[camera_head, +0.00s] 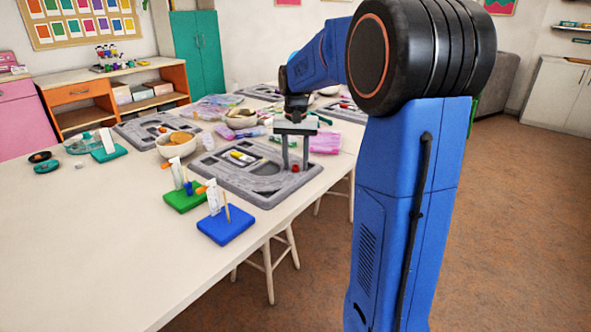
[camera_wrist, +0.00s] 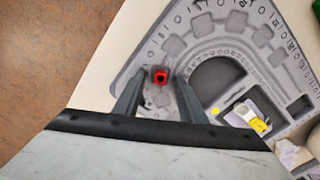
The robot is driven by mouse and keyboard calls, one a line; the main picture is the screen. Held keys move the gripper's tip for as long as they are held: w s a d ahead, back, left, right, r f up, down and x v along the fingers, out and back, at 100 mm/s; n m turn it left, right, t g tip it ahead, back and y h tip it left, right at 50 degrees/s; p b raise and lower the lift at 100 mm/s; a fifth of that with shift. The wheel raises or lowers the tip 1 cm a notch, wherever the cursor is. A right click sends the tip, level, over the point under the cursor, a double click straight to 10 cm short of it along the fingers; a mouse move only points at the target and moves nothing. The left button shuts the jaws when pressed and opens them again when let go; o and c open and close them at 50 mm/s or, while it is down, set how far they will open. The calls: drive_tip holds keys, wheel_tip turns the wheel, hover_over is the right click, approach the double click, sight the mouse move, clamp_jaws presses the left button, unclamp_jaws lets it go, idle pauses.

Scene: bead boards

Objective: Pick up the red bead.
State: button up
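The red bead (camera_wrist: 160,76) shows in the wrist view as a small red piece with a dark hole, on the grey bead board (camera_wrist: 205,55) near its edge. In the head view the red bead (camera_head: 295,168) is a small red spot on the grey bead board (camera_head: 262,199). My gripper (camera_wrist: 157,84) is open, with one finger on either side of the bead in the wrist view. In the head view my gripper (camera_head: 294,167) points down over the right part of the board. I cannot tell whether the fingers touch the bead.
A yellow piece (camera_wrist: 259,125) lies in a compartment of the board. Green (camera_head: 185,197) and blue (camera_head: 226,225) blocks with upright sticks stand in front of the board. A bowl (camera_head: 177,146) and another grey board (camera_head: 150,131) are behind. The near left table (camera_head: 80,250) is clear.

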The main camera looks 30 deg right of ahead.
clamp_jaws()
